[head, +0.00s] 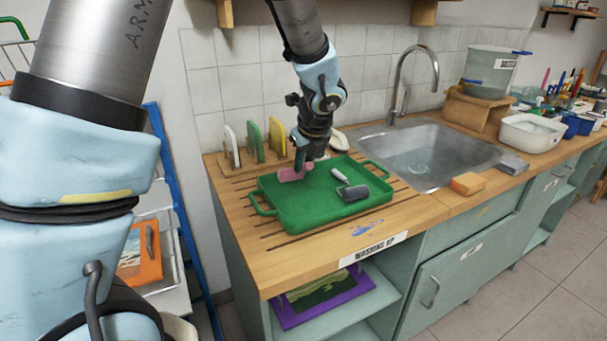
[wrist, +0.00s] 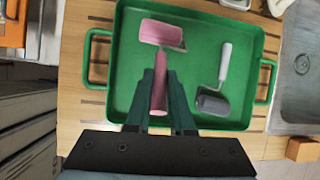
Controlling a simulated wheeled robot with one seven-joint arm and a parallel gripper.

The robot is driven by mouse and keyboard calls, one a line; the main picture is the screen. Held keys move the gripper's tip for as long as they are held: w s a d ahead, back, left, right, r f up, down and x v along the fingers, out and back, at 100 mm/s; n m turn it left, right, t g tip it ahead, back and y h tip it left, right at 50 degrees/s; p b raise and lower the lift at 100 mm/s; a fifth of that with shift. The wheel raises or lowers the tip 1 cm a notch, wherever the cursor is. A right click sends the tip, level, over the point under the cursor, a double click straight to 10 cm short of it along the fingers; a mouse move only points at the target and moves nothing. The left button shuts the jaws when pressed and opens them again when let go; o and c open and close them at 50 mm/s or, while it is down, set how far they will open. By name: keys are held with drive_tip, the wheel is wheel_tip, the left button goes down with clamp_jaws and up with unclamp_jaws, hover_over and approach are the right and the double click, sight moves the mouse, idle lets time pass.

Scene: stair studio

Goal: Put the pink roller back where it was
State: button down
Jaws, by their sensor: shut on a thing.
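My gripper (head: 305,162) points down over the back left part of the green tray (head: 300,219). It is shut on the handle of the pink roller (wrist: 159,92). In the wrist view the roller's pink head lies beyond my fingertips, at the tray's far left part. In the head view the pink roller (head: 290,174) shows low over the tray's back left edge, partly hidden by my gripper. I cannot tell whether it touches the tray. A grey roller with a white handle (head: 354,193) lies in the tray's right half; it also shows in the wrist view (wrist: 213,101).
The tray sits on a grooved wooden counter (head: 408,210). A wooden rack (head: 242,159) with upright boards stands behind on the left. The metal sink (head: 428,160) and tap (head: 404,75) are to the right, with an orange sponge (head: 467,183) in front. The tray's front left is clear.

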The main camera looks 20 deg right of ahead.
drive_tip(key=shift+f, duration=1.45)
drive_tip(key=shift+f, duration=0.2)
drive_tip(key=c, duration=0.8)
unclamp_jaws()
drive_tip(key=shift+r, duration=0.1)
